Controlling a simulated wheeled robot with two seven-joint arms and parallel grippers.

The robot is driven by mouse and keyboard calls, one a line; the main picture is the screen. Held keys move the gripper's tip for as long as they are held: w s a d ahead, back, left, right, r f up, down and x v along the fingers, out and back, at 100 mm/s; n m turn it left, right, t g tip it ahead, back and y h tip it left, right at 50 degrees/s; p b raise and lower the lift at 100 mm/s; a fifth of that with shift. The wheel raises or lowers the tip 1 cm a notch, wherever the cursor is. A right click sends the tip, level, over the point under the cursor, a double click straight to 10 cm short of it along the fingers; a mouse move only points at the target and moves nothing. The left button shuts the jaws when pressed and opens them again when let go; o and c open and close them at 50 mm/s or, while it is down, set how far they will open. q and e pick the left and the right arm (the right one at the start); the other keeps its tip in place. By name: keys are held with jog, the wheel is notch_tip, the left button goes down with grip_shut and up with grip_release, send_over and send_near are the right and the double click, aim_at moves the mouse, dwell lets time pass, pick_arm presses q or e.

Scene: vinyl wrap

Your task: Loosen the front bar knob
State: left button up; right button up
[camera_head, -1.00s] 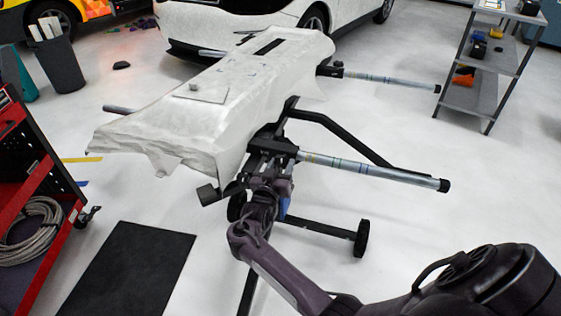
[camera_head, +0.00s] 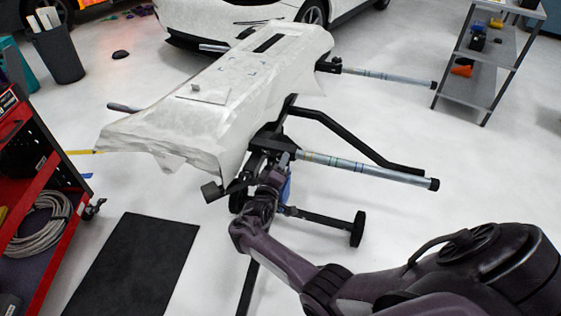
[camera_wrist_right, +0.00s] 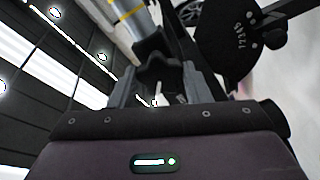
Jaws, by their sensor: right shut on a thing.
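The front bar (camera_head: 365,168) is a silver tube with a black end cap, sticking out to the right from the black clamp (camera_head: 268,141) of the wrapped stand. My right gripper (camera_head: 281,166) is just under the clamp at the bar's inner end. In the right wrist view, the two fingers of my right gripper (camera_wrist_right: 156,88) are closed on a black lobed knob (camera_wrist_right: 155,73) below the bar. In the head view the gripper and clamp hide the knob. My left gripper is not in view.
A white-draped panel (camera_head: 185,120) lies on the stand. A rear bar (camera_head: 385,77) is parallel to the front one. A red cart (camera_head: 60,228) stands left, a shelf (camera_head: 470,75) far right. Open floor lies at right.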

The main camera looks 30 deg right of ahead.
pick_arm(q)
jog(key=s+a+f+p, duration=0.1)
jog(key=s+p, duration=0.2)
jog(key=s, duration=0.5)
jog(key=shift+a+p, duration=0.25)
jog(key=shift+p, duration=0.05)
pick_arm(e)
jog(key=n, duration=2.1)
jog(key=shift+r+n, duration=0.1)
jog(key=shift+n, duration=0.3)
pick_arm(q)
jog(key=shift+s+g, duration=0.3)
pick_arm(e)
jog(key=o, duration=1)
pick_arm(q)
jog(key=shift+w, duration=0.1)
